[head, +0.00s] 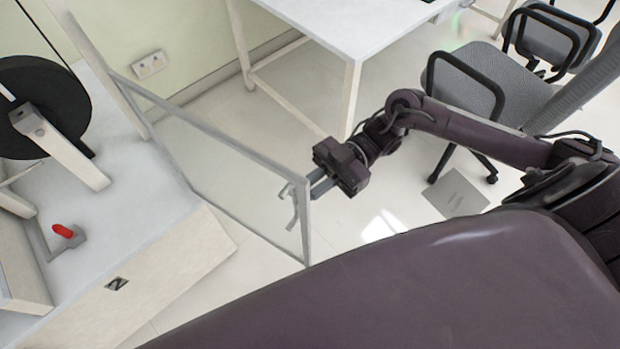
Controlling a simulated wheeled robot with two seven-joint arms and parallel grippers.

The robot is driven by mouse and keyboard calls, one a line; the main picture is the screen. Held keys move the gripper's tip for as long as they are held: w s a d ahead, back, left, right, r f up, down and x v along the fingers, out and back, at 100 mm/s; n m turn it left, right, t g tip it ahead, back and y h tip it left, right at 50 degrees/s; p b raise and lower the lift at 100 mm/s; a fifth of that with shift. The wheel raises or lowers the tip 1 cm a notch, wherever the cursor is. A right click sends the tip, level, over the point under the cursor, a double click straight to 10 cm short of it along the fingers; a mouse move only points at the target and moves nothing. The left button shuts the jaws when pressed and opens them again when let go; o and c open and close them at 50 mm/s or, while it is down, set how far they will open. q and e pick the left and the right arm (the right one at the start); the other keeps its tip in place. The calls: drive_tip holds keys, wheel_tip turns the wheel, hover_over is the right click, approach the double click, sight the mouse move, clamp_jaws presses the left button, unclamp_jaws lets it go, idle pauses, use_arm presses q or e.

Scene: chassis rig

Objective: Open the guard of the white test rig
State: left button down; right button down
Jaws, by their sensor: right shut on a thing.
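The white test rig (150,262) stands at the left, with a black wheel on a white bracket on its top. Its guard (222,172) is a clear panel in a pale frame. The guard is swung out from the rig, and its free end hangs over the floor. My right gripper (312,188) is at the guard's free end, shut on the grey handle (293,205) there. The fingertips are partly hidden by the guard's edge. My left gripper is not in view.
A white table (350,25) stands at the back, with grey office chairs (490,85) at the right. A red-tipped lever (62,231) sits on the rig's top. The floor between guard and table is clear. A wall socket (149,64) is behind the guard.

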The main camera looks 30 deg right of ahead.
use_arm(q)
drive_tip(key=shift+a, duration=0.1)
use_arm(e)
drive_tip(key=shift+w+r, duration=0.2)
drive_tip(key=shift+w, duration=0.3)
drive_tip(key=c, duration=1.9)
unclamp_jaws()
drive_tip(key=shift+a, duration=0.1)
drive_tip(key=shift+o, duration=1.4)
drive_tip(key=shift+w+a, duration=0.2)
drive_tip(key=shift+o, duration=0.7)
drive_tip(key=shift+w+a+f, duration=0.15)
drive_tip(key=shift+w, duration=0.05)
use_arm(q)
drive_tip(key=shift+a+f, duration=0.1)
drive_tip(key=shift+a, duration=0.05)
use_arm(e)
drive_tip(key=shift+s, duration=0.2)
drive_tip(key=shift+f, duration=0.1)
